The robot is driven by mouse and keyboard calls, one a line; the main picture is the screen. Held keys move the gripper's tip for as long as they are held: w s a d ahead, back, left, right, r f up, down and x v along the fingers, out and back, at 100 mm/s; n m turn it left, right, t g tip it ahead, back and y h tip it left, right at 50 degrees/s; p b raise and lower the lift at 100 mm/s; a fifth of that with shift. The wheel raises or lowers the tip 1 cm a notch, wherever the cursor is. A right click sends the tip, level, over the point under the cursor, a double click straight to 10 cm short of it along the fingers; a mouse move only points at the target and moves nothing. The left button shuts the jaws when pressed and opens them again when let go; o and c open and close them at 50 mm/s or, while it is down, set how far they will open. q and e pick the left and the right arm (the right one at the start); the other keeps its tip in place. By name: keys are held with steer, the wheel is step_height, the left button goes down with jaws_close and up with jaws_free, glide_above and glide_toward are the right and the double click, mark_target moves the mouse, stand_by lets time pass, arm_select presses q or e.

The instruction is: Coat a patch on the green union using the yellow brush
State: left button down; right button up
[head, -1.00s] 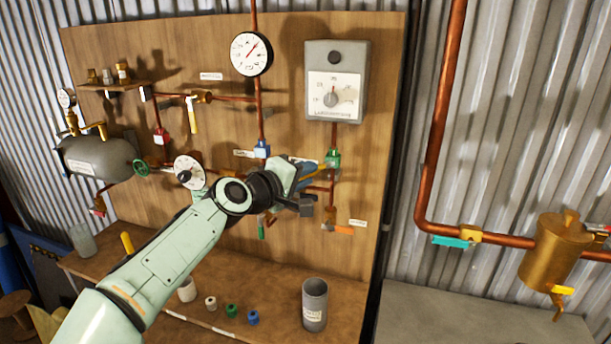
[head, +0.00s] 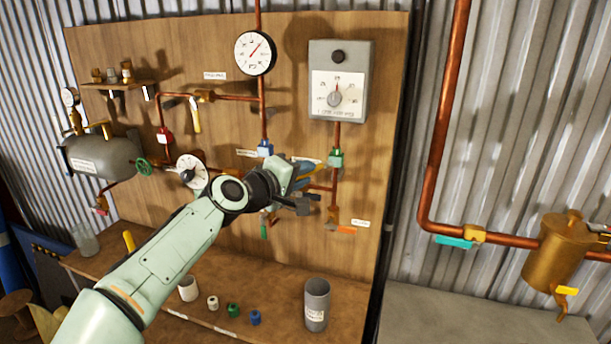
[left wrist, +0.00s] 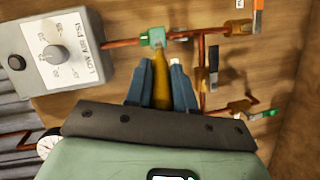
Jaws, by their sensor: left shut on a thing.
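The green union (head: 335,158) sits on the copper pipe just below the grey control box. In the left wrist view the green union (left wrist: 153,38) is at the top, straight ahead of the fingers. My left gripper (head: 312,172) is shut on the yellow brush (left wrist: 161,78), whose handle lies between the two blue-grey fingers. The brush points at the union, and its far end overlaps or nearly meets the union's lower edge; contact cannot be told. In the head view my gripper is just left of and below the union and largely hides the brush. My right gripper is not in view.
The grey control box (head: 338,80) juts out above the union. A round gauge (head: 255,53) and a blue union (head: 265,148) are to the left. An orange-handled valve (head: 338,227) is below. A grey cup (head: 316,305) and loose fittings stand on the bench.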

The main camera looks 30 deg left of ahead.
arm_select(q)
steer(key=shift+w+d+r+p, duration=0.1)
steer(key=shift+w+d+p, duration=0.3)
steer(key=shift+d, duration=0.45)
steer(key=shift+a, duration=0.25)
steer(key=shift+s+a+b, duration=0.25)
steer(key=shift+a+b, duration=0.25)
steer(key=shift+a, duration=0.15)
steer(key=shift+d, duration=0.3)
steer(key=shift+s+a, duration=0.1)
steer(key=shift+a, duration=0.25)
steer(key=shift+d, duration=0.1)
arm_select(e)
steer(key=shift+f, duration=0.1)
